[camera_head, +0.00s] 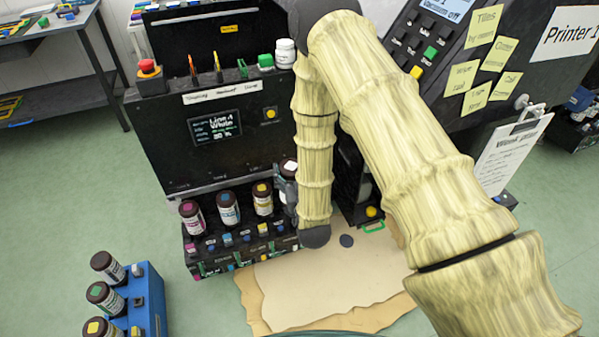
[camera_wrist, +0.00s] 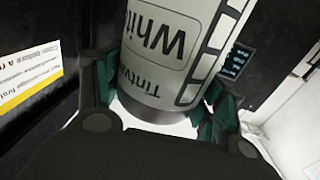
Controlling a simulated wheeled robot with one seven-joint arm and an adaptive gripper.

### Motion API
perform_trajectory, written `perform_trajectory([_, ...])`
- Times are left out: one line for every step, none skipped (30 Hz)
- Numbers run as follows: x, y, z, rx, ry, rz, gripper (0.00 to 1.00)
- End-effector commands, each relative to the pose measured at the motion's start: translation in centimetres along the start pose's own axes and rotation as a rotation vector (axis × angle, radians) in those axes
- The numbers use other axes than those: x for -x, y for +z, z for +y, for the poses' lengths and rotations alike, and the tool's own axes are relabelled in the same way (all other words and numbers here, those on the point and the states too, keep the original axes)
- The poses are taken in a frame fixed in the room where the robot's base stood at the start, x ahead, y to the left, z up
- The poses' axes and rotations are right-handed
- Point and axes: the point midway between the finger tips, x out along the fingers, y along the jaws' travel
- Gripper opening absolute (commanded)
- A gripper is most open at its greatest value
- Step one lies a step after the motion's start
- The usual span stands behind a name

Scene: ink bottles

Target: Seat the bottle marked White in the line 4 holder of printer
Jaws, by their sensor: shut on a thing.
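The bottle marked White (camera_wrist: 170,50) fills the upper middle of the wrist view, its label upside down. My gripper (camera_wrist: 168,100) is shut on it, with dark green finger pads on both sides. In the head view a dark bottle with a white-marked cap (camera_head: 289,166) shows beside my arm, at the right end of the bottle row. The printer (camera_head: 200,135) has a screen (camera_head: 215,125) that appears to read Line 4 White. The holder under the bottle is hidden, so I cannot tell whether the bottle is seated.
Magenta (camera_head: 192,217), cyan (camera_head: 228,208) and yellow (camera_head: 263,199) bottles stand in the row to the left. A blue rack (camera_head: 150,300) with several bottles is at lower left. A tan mat (camera_head: 320,285) lies in front. A clipboard (camera_head: 510,150) hangs at right.

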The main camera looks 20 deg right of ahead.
Motion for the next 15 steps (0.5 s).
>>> perform_trajectory([-1.2,2.1,0.2,0.0,0.006,0.005,0.11])
perform_trajectory([-1.8,2.8,0.4,-0.001,0.009,0.005,0.11])
perform_trajectory([-2.6,3.6,0.6,-0.001,0.014,0.005,0.11])
perform_trajectory([-3.2,4.3,0.7,-0.001,0.017,0.006,0.11])
perform_trajectory([-3.8,4.9,0.9,-0.001,0.021,0.005,0.11])
perform_trajectory([-4.7,5.8,1.1,-0.001,0.026,0.006,0.11])
perform_trajectory([-5.2,6.4,1.3,-0.001,0.03,0.005,0.11])
perform_trajectory([-5.9,7.0,1.5,-0.001,0.033,0.006,0.11])
perform_trajectory([-6.7,7.8,1.8,-0.001,0.038,0.005,0.11])
perform_trajectory([-7.3,8.4,1.9,-0.001,0.041,0.006,0.11])
perform_trajectory([-7.9,9.0,2.1,-0.001,0.044,0.006,0.11])
perform_trajectory([-8.7,9.8,2.4,-0.001,0.049,0.006,0.11])
perform_trajectory([-9.3,10.4,2.6,-0.001,0.052,0.006,0.11])
perform_trajectory([-9.9,11.0,2.8,-0.001,0.056,0.005,0.11])
perform_trajectory([-10.7,11.7,3.1,-0.001,0.06,0.006,0.11])
